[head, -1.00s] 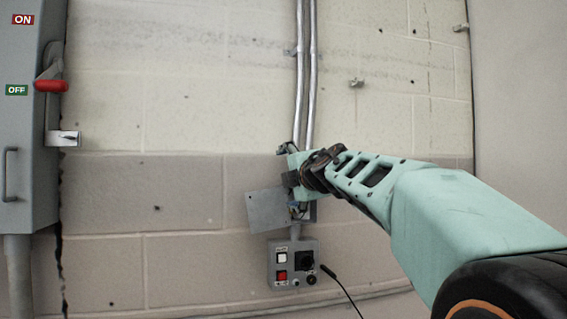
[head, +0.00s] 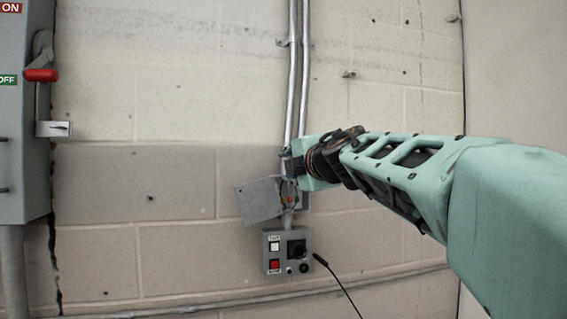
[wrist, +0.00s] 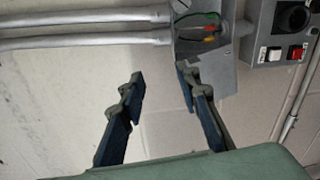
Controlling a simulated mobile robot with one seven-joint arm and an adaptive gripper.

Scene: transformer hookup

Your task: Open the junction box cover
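The junction box (head: 303,203) is on the block wall below two metal conduits, partly hidden by my gripper in the head view. Its grey cover (head: 258,200) stands swung out to the left, slightly tilted. In the wrist view the open box (wrist: 186,48) shows green, red and yellow wires (wrist: 208,28) inside. The cover (wrist: 224,76) also shows there, beside and behind the right finger. My gripper (wrist: 160,76) is open, with nothing between its fingers. It also shows at the upper part of the box in the head view (head: 286,164). I cannot tell whether a finger touches the cover.
A large grey switch cabinet (head: 22,150) with a red lever stands at the left. The wall between is clear.

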